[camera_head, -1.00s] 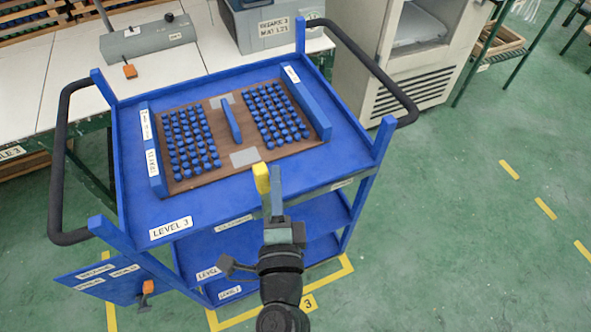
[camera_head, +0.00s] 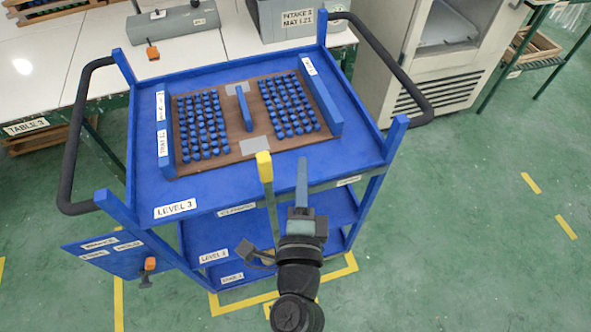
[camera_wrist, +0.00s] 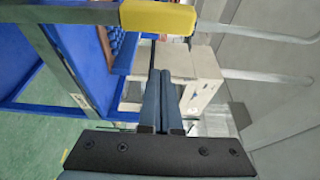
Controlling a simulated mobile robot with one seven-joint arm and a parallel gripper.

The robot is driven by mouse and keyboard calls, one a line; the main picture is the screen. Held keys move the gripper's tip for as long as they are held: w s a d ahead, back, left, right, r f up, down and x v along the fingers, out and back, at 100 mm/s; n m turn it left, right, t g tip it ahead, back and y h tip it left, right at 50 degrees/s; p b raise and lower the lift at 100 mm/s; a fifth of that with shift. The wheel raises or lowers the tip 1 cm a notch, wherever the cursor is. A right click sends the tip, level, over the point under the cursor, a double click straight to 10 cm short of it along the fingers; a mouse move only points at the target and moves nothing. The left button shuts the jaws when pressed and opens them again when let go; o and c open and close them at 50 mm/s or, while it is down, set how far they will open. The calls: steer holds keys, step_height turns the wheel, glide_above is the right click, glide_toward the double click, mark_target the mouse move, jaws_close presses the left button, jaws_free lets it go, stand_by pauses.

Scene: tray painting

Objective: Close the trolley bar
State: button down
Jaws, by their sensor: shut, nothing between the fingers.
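In the wrist view, the yellow end (camera_wrist: 158,17) is at the top, beyond my fingertips, and the grey bar (camera_wrist: 62,70) runs diagonally at left. My gripper (camera_head: 302,162) is shut and empty, just right of the yellow end and apart from it in the picture. Its closed fingers also show in the wrist view (camera_wrist: 161,74).
The blue trolley (camera_head: 205,195) carries a brown tray (camera_head: 217,158) with rows of blue pieces. Black handles (camera_head: 72,150) stick out at both sides. A white table (camera_head: 110,65) and a grey cabinet (camera_head: 440,72) stand behind. Green floor is clear at right.

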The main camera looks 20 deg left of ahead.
steer(key=b+v, duration=0.3)
steer(key=v, duration=0.5)
steer(key=shift+s, duration=0.4)
steer(key=w+r+n+t+y+p, duration=0.15)
steer(key=w+r+n+p, duration=0.35)
steer(key=r, duration=1)
steer(key=w+r+n+t, duration=0.3)
steer(key=r+n, duration=0.3)
steer(key=r, duration=0.9)
steer(key=s+d+r+n+t+h+p, duration=0.2)
steer(key=d+r+h, duration=0.1)
steer(key=r, duration=0.9)
steer(key=s+d+r+n+t+h+p, duration=0.1)
steer(key=s+d+r+t+h+p, duration=0.1)
steer(key=r, duration=1.1)
steer(key=shift+s+d+r+n+t+h, duration=0.4)
steer(key=shift+s+d+t+h, duration=0.1)
steer(key=shift+d+t+h, duration=0.4)
